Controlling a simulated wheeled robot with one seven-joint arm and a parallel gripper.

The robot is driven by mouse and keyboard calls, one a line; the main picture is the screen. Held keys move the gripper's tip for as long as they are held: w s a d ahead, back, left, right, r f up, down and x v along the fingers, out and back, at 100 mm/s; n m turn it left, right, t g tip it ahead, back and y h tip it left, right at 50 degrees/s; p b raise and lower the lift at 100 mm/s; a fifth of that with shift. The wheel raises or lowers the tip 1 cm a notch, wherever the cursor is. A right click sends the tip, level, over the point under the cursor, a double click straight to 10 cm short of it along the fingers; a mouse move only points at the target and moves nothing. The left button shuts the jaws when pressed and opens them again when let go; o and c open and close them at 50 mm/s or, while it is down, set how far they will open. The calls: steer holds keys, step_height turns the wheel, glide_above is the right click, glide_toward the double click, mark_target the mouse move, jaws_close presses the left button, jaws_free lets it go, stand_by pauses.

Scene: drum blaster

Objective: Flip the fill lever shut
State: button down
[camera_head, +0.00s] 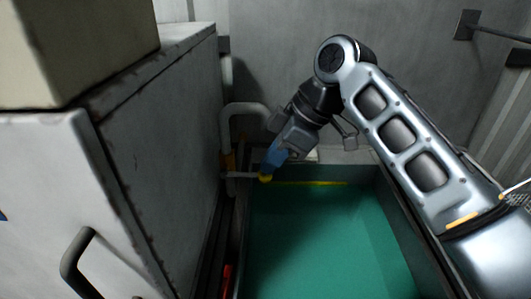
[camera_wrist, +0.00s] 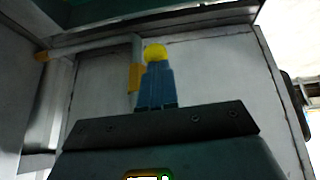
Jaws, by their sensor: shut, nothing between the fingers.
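My gripper (camera_head: 265,177) is shut and empty, with blue fingers and yellow tips. It points down and left beside the bent grey pipe at the back left corner of the tank. In the wrist view the closed fingers (camera_wrist: 156,52) show in the middle. An orange part (camera_head: 228,160) sits by the pipe, and a thin grey bar (camera_head: 241,175) runs from there toward my fingertips. This looks like the fill lever, but I cannot tell for sure. In the wrist view an orange-yellow piece (camera_wrist: 134,77) is just left of the fingers; contact cannot be told.
A tank of green liquid (camera_head: 315,240) lies below my gripper, with a yellow stripe (camera_head: 318,183) at its back edge. A grey cabinet (camera_head: 165,120) with a dark handle (camera_head: 75,262) stands close on the left. A grey wall (camera_head: 290,40) closes the back.

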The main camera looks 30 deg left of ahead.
steer(key=shift+w+d+f+g+y+b, duration=0.1)
steer(key=shift+d+f+g+y+b, duration=0.1)
steer(key=shift+f+y, duration=0.2)
steer(key=shift+d+f+g+y+b, duration=0.1)
steer(key=shift+f+g+y+b, duration=0.1)
steer(key=shift+f+y, duration=0.15)
